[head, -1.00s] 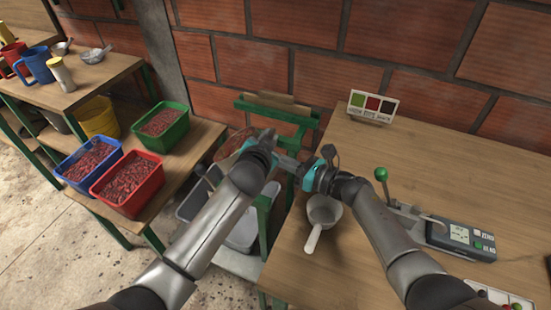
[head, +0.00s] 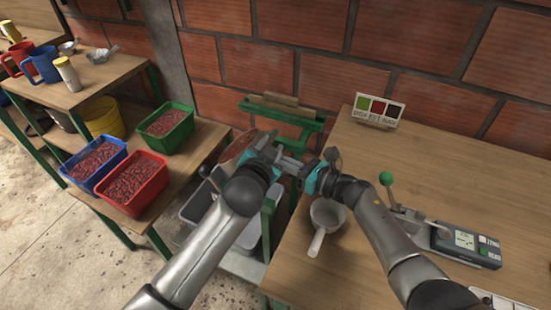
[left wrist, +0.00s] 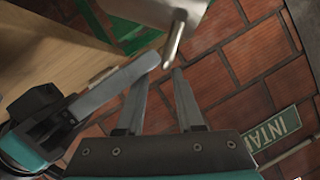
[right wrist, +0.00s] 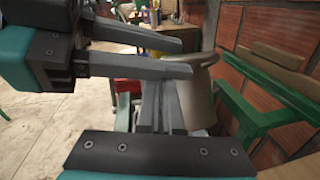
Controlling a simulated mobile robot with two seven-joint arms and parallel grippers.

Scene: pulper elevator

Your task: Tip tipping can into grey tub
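The tipping can (head: 233,147) shows in the head view as a round vessel with reddish-brown contents, partly hidden behind my left gripper (head: 281,161). Its pale grey wall (right wrist: 199,97) stands upright in the right wrist view. In the left wrist view a thin pin (left wrist: 176,38) from the can's grey body reaches between my left fingertips (left wrist: 164,74), which stand apart. My right gripper (head: 303,170) points at the left one; its fingers look close together (right wrist: 159,84), with nothing visible between them. The grey tub (head: 197,204) sits low beneath, partly covered by my left arm.
A green frame (head: 284,112) stands behind the can. The table at right holds a scoop (head: 327,214), a green-knobbed lever (head: 387,179) and a scale (head: 466,241). Red, blue and green tubs of beans (head: 132,183) fill the left bench. A brick wall closes the back.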

